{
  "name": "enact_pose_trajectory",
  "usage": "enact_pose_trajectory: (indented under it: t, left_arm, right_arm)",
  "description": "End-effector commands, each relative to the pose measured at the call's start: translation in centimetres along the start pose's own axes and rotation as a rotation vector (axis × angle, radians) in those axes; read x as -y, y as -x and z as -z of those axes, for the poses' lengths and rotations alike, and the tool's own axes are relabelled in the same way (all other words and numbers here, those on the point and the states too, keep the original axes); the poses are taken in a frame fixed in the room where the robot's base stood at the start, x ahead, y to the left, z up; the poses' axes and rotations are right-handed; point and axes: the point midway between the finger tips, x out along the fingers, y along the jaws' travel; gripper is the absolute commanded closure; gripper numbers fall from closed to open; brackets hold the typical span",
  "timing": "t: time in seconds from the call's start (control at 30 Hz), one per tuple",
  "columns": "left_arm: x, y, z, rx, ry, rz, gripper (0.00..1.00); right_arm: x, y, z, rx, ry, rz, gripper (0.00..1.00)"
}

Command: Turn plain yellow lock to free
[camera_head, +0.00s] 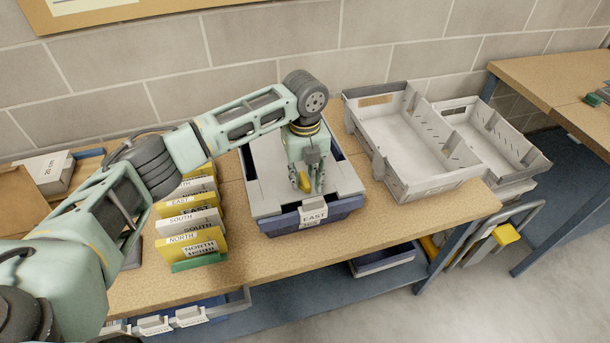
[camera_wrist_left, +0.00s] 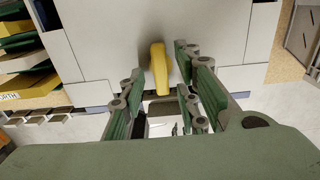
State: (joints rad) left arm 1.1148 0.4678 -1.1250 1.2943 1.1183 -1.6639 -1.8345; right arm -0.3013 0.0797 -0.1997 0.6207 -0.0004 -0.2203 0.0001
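The plain yellow lock (camera_head: 304,182) is a small lever on the grey lid (camera_head: 268,190) of a blue tote (camera_head: 285,222) on the bench. In the left wrist view, the yellow lock (camera_wrist_left: 158,70) stands between the fingers and points along the picture's vertical. My left gripper (camera_head: 309,178) is over the lid from above. In the wrist view my left gripper (camera_wrist_left: 162,72) is open, with one finger on each side of the lever and gaps visible. Whether a fingertip touches the lid is unclear. My right gripper is in neither view.
A label reading EAST (camera_head: 313,212) is on the tote's front. A rack of yellow and white cards (camera_head: 192,222) stands left of the tote. Empty grey trays (camera_head: 425,150) stand to the right. The bench front (camera_head: 400,222) is clear. A brick wall rises behind.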

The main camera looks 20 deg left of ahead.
Motion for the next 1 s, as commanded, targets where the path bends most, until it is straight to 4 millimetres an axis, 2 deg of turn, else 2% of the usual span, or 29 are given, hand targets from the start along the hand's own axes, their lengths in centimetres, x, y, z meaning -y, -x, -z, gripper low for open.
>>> enact_pose_trajectory:
  t: [0.03, 0.3, 0.8, 1.0]
  left_arm:
    - [0.01, 0.0, 0.01, 0.0, 0.0, 0.0, 0.77]
    - [0.01, 0.03, 0.0, 0.0, 0.0, 0.0, 1.0]
    - [0.08, 0.11, -0.08, 0.001, 0.002, 0.001, 1.0]
    - [0.67, 0.05, -0.84, 0.001, 0.04, 0.001, 1.0]
  right_arm:
    - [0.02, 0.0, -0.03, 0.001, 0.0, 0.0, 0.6]
    - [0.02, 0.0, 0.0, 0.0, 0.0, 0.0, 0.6]
    - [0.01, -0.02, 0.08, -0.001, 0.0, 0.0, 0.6]
    - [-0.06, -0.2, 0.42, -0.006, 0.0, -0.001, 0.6]
